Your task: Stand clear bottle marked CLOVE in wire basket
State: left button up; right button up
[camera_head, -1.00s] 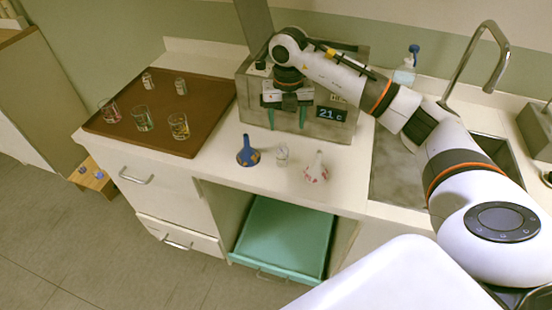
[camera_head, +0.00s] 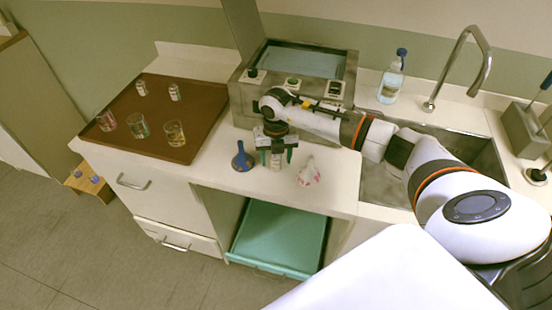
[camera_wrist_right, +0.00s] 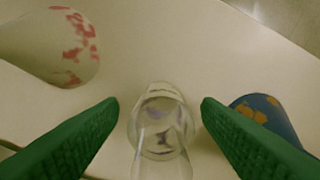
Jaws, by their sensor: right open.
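A small clear bottle (camera_wrist_right: 160,128) stands on the counter, seen from above in the right wrist view. No CLOVE lettering can be read on it. My right gripper (camera_head: 276,157) is open above the bottle, pointing down. In the right wrist view its green fingers (camera_wrist_right: 160,108) lie on either side of the bottle, with a gap at each side. In the head view the gripper mostly hides the bottle. No wire basket can be made out. My left gripper is not in view.
A blue and orange flask (camera_head: 242,158) and a white and pink one (camera_head: 308,172) flank the bottle closely. A brown tray (camera_head: 195,100) holds glasses and small bottles at left. A steel water bath (camera_head: 240,100) stands behind; a teal drawer (camera_head: 280,240) is open below.

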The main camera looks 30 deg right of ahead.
jog(key=c, duration=1.1)
